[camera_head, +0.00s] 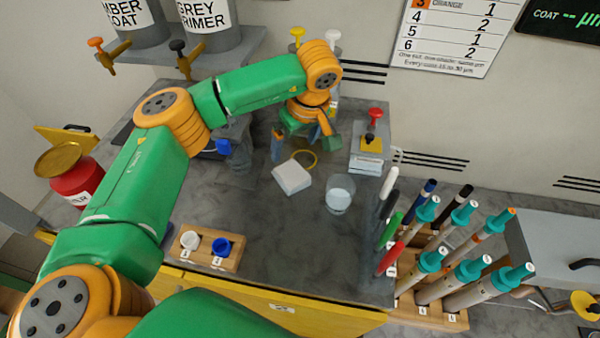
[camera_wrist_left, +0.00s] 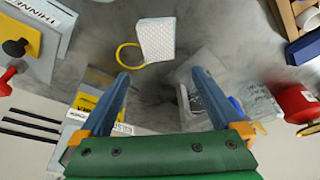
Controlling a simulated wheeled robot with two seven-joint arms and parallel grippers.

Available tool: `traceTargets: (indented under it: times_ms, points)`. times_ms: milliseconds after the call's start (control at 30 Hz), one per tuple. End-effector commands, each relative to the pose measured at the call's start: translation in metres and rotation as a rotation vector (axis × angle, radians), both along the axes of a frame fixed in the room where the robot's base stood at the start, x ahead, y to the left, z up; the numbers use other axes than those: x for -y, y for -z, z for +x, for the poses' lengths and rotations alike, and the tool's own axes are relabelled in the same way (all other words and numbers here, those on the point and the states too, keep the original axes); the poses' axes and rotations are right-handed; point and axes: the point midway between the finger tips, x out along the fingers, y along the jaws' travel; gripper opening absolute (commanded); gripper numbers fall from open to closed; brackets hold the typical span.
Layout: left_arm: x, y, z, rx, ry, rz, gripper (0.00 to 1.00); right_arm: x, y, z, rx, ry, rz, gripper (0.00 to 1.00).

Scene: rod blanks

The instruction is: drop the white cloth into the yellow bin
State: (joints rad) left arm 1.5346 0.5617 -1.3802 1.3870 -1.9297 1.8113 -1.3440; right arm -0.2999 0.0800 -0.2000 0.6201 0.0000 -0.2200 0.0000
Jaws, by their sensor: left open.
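The white cloth (camera_head: 292,177) lies as a pale folded block on the grey worktop, beside a thin yellow ring (camera_head: 314,158). In the left wrist view the cloth (camera_wrist_left: 157,40) shows a dotted texture, with the ring (camera_wrist_left: 120,50) at its left. My left gripper (camera_head: 303,133) is over the back of the worktop, beyond the cloth. Its blue fingers (camera_wrist_left: 161,78) are apart with nothing between them, and the cloth lies ahead of the tips. I cannot clearly make out a yellow bin. My right gripper is not in view.
A clear cup (camera_head: 339,194) stands right of the cloth. A wooden block with two small cups (camera_head: 208,251) is at front left, a red can (camera_head: 77,183) at far left. Markers and teal-capped tubes (camera_head: 462,268) crowd the right. The front middle of the worktop is clear.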

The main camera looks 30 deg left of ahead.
Motion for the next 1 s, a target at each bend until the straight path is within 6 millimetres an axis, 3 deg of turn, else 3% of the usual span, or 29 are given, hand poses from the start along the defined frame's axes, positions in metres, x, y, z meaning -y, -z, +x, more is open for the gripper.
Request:
traceTargets:
  times_ms: [33, 100, 300, 467, 667, 800, 1000]
  points:
    - [0.000, 0.018, 0.000, 0.000, 0.000, 0.000, 1.00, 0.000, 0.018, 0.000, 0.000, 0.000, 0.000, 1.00]
    - [0.000, 0.030, 0.000, 0.000, 0.000, 0.000, 1.00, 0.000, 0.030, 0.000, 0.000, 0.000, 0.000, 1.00]
    - [0.000, 0.053, 0.000, 0.000, 0.000, -0.001, 1.00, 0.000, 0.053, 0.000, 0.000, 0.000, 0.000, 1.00]
    - [-0.003, 0.062, 0.001, -0.003, -0.001, -0.001, 1.00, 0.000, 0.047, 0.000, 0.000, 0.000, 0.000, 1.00]
    - [-0.013, 0.094, 0.010, -0.006, -0.001, 0.000, 1.00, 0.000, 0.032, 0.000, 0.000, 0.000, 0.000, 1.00]
    - [-0.018, 0.115, 0.013, -0.003, 0.000, -0.001, 1.00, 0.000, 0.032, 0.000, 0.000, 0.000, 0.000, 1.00]
    - [-0.019, 0.118, 0.014, 0.001, 0.001, 0.000, 1.00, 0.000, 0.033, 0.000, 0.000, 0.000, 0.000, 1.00]
